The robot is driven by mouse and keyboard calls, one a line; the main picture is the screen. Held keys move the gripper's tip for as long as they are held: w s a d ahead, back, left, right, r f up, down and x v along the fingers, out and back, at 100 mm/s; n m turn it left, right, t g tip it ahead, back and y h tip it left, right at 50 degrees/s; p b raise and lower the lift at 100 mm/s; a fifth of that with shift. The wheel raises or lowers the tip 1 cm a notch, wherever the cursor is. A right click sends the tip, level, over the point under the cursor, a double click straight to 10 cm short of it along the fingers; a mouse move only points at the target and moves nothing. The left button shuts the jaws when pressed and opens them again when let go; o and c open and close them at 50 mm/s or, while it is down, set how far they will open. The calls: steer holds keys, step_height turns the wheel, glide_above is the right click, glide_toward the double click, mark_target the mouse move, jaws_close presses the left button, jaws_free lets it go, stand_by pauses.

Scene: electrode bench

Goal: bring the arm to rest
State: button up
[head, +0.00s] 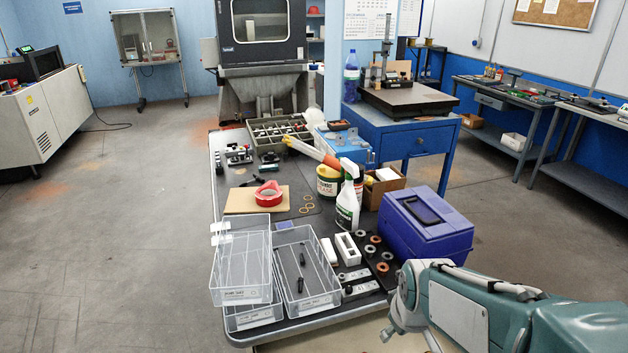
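My arm shows at the lower right of the head view, with teal and grey links in front of the bench's right front corner. It is folded low, and parts of it run out of the picture at the bottom and right. My gripper is not in view, so I cannot see its fingers or whether it holds anything.
The bench (232,187) holds clear trays (240,268), a blue case (425,222), a spray bottle (347,205), red tape (268,194) and a parts box (280,132). A blue cabinet (408,140) stands behind. The floor (120,220) left of the bench is clear.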

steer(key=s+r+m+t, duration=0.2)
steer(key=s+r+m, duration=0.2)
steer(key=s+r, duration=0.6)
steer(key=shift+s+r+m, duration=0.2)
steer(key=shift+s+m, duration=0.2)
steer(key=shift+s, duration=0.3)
